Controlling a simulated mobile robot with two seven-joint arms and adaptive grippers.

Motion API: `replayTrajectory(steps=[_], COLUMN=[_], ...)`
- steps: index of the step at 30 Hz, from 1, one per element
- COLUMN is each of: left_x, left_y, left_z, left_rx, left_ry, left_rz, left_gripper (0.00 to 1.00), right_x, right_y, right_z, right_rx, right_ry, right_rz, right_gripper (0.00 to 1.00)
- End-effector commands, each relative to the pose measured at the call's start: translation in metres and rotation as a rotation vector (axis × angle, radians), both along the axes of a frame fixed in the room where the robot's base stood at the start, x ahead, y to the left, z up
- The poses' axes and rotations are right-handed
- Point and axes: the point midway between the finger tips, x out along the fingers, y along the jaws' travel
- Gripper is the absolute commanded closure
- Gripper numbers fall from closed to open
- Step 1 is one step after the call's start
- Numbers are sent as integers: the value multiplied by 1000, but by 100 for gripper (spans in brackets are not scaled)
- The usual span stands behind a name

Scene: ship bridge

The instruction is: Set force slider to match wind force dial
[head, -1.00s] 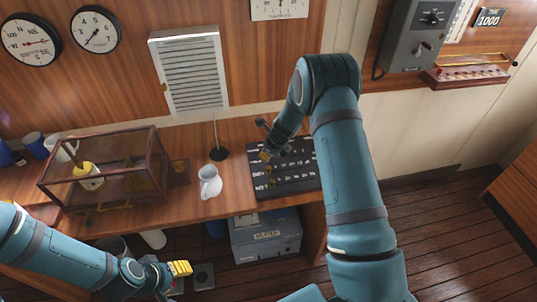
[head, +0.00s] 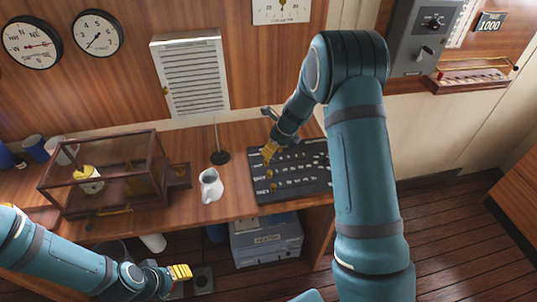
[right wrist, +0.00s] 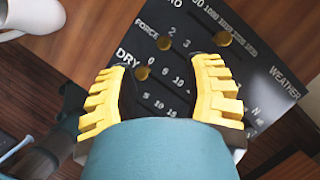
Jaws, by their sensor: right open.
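The black weather board (head: 318,186) lies on the wooden desk, with rows of white lettering and brass knobs. In the right wrist view the force slider knob (right wrist: 164,43) is at the left of its row, close to the printed 2. The wind force dial (head: 97,33) is a round white wall dial; its pointer aims down-left, and its numbers are too small to read surely. My right gripper (head: 268,152) is open over the board's left part. In the wrist view its fingers (right wrist: 160,65) stand apart, near the dry knob (right wrist: 142,73). My left gripper (head: 180,272) is low, before the desk.
A white jug (head: 210,186) stands left of the board, beside a thin upright rod on a dark base (head: 220,157). A glass-sided case (head: 110,172) is farther left. A compass-lettered dial (head: 32,42) hangs left of the force dial. A grey box (head: 265,240) sits below the desk.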

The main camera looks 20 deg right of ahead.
Motion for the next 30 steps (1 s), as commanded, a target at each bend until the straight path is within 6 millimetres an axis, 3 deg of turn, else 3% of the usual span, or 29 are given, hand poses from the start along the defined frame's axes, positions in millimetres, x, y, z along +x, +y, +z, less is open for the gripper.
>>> replayTrajectory(steps=[3,9,30], left_x=[0,0,0], left_y=[0,0,0], left_z=[0,0,0], left_rx=[0,0,0], left_ry=[0,0,0], left_rz=[0,0,0], left_gripper=[49,49,49], right_x=[-6,-11,-11], right_y=[-3,-6,-6], right_z=[18,31,32], right_rx=[0,0,0], right_ry=[-2,0,0], right_rz=[3,2,1], right_gripper=[49,49,49])
